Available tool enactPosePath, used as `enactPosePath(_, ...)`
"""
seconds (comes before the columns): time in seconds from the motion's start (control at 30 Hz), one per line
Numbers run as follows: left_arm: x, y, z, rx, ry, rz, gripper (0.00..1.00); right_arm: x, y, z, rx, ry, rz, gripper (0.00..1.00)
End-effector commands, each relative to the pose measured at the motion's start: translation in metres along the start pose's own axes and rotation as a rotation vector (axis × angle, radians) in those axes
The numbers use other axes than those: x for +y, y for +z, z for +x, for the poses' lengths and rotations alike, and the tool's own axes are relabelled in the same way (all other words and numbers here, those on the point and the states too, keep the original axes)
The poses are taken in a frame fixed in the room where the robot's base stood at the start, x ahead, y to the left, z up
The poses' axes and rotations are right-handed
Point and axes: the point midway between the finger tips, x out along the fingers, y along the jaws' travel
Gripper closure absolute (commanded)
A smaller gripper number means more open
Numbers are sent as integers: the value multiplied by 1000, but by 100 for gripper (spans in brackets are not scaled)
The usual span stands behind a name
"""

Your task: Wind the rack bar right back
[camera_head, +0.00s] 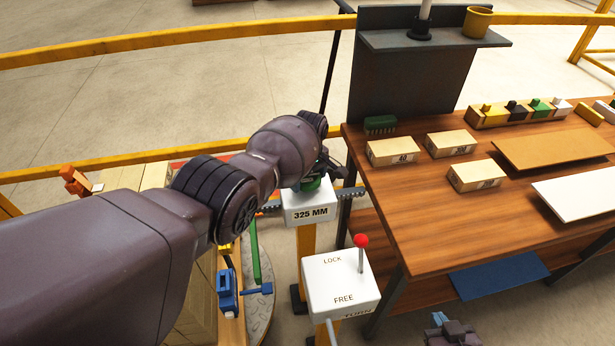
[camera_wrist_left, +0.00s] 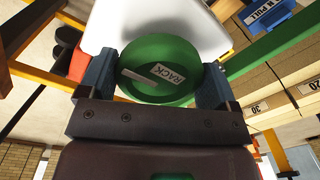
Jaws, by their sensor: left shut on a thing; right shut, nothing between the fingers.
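The green round knob labelled RACK (camera_wrist_left: 160,60) fills the middle of the left wrist view. My left gripper (camera_wrist_left: 155,82) is shut on it, one blue finger at each side. In the head view, my left arm covers most of this grip, and only a bit of the green knob (camera_head: 311,184) shows above the white housing marked 325 MM (camera_head: 310,212). The dark toothed rack bar (camera_head: 352,192) shows at the housing's right and a short piece at its left; its ends are hidden. My right gripper (camera_head: 439,319) is shut and empty at the bottom edge.
A white box (camera_head: 335,282) marked LOCK, FREE and TURN carries a red-knobbed lever (camera_head: 361,241), upright near LOCK. A wooden table (camera_head: 420,215) with blocks and boards stands at the right. A blue handle (camera_head: 227,290) is below my left arm. Yellow rails (camera_head: 120,42) run behind.

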Motion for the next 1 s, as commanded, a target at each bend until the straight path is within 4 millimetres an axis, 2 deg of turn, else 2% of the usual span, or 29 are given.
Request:
enactPosePath(0.33,0,0,0,0,0,-6,40,0,-5,2,10,-1,-1,100)
enactPosePath(0.37,0,0,0,0,0,-6,12,0,-6,3,12,-2,-2,100)
enactPosePath(0.43,0,0,0,0,0,-6,1,0,-9,4,17,-2,-2,100)
enactPosePath(0.77,0,0,-6,1,1,-4,0,0,-17,3,28,-3,-4,100)
enactPosePath(1.0,0,-1,-39,2,3,-4,0,2,-32,-9,29,-1,-3,100)
